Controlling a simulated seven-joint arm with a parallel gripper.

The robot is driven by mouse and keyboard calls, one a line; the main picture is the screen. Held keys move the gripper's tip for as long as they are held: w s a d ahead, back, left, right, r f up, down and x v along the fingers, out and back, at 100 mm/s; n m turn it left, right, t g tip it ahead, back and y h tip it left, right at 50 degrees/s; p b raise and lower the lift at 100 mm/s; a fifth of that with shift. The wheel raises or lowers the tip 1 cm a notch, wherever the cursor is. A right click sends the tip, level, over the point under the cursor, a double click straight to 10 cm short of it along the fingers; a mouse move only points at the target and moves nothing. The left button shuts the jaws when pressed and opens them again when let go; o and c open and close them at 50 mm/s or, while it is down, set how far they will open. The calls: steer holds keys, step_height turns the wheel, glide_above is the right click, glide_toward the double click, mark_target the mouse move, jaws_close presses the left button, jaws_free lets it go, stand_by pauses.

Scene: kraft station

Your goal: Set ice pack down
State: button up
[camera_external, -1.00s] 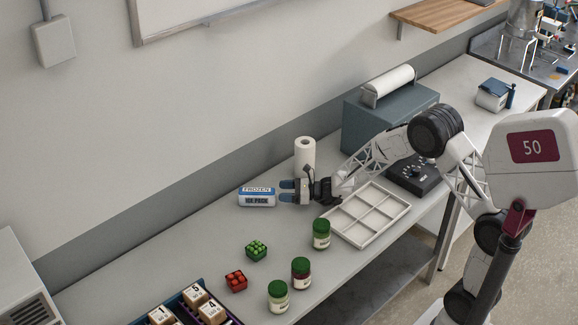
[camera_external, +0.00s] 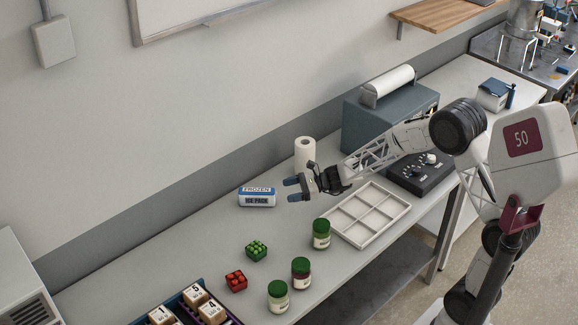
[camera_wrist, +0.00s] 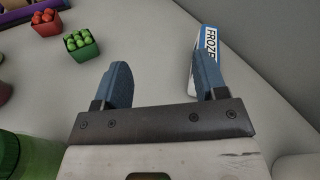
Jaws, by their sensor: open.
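The ice pack (camera_external: 257,197) is a blue and white block marked "FROZEN" and "ICE PACK". It rests on the bench near the back wall. In the wrist view part of the ice pack (camera_wrist: 210,42) shows beyond the right finger, which hides some of it. My gripper (camera_external: 292,188) is open and empty, to the right of the ice pack and apart from it. In the wrist view the two blue fingers of my gripper (camera_wrist: 162,85) stand wide apart with only bare bench between them.
A paper roll (camera_external: 305,155) stands behind my gripper. A white divided tray (camera_external: 366,214) is to the right. Bench left of the ice pack is clear.

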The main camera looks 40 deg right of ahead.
steer(key=s+r+n+g+h, duration=0.25)
steer(key=s+r+n, duration=0.3)
steer(key=s, duration=0.55)
steer(key=s+r+n+g+h, duration=0.1)
steer(key=s+r+n+g, duration=0.4)
steer(key=s, duration=0.5)
steer(key=s+d+r+n+h, duration=0.1)
steer(key=s+d+n+h, duration=0.4)
steer(key=s, duration=0.6)
steer(key=s+d+r+n+t+h, duration=0.1)
steer(key=s+d+n+h, duration=0.4)
steer(key=s, duration=0.7)
steer(key=d+n, duration=0.1)
steer(key=d, duration=0.1)
steer(key=shift+s+d+h, duration=0.3)
steer(key=shift+h, duration=0.05)
